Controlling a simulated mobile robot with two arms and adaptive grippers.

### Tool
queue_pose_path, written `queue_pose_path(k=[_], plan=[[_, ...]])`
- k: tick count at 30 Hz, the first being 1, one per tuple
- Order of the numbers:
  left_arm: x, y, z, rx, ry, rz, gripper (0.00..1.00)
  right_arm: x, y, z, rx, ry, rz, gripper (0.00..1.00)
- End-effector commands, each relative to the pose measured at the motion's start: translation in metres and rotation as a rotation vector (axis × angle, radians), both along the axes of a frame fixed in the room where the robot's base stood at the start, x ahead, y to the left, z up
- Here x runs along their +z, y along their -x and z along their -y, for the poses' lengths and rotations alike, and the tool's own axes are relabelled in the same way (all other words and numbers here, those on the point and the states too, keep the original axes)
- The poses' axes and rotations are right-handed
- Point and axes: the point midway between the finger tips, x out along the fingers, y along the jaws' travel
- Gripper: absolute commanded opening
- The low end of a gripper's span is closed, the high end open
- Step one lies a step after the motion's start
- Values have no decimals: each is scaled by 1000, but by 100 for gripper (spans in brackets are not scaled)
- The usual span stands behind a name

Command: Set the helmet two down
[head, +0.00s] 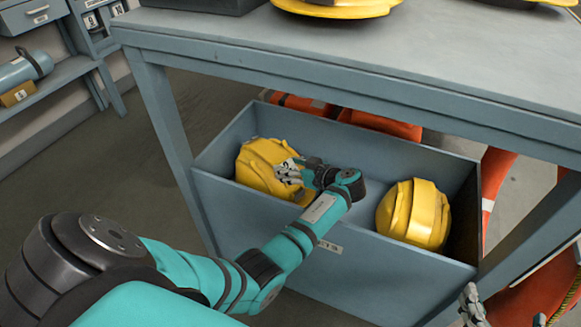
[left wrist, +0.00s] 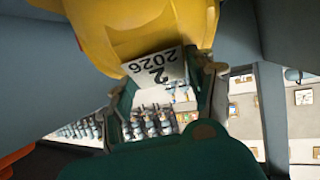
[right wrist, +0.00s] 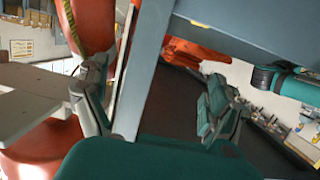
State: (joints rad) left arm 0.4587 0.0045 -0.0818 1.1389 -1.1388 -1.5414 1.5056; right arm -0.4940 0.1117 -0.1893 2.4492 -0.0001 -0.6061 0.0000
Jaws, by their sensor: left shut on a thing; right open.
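Helmet two (head: 262,165) is yellow and sits inside the left part of a blue-grey bin (head: 262,215) under the table. In the left wrist view the helmet (left wrist: 140,28) fills the top, with a white label (left wrist: 155,67) reading "2 2026". My left gripper (head: 290,172) reaches over the bin's front wall and is shut on the helmet's label side. Whether the helmet touches the bin floor is hidden. My right gripper (head: 473,303) is at the lower right, outside the bin; in the right wrist view its fingers (right wrist: 155,100) are apart, with a grey table leg between them.
Another yellow helmet (head: 414,215) sits in the bin's right part, with bare floor between the two. A table (head: 440,70) overhangs the bin, with yellow helmets on top. Orange items (head: 380,124) lie behind the bin. A shelf with a blue cylinder (head: 25,70) stands far left.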

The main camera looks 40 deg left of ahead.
Motion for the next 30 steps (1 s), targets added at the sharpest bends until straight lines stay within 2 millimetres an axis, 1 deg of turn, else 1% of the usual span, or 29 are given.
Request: queue_pose_path(k=[4, 5, 10, 21, 26, 30], plan=[[1, -1, 0, 0, -3, 3, 0, 3, -1, -1, 1, -3, 12, 95], [0, 0, 0, 0, 0, 0, 58, 3, -1, -1, 1, -3, 13, 95], [0, 0, 0, 0, 0, 0, 81, 2, -1, -1, 2, -3, 12, 95], [2, 0, 0, 0, 0, 0, 81, 1, -1, -1, 2, 2, -5, 95], [8, 0, 0, 0, 0, 0, 81, -20, 10, 6, -6, 35, -139, 95], [16, 0, 0, 0, -1, 0, 81, -47, 30, 15, -19, 76, -312, 95]])
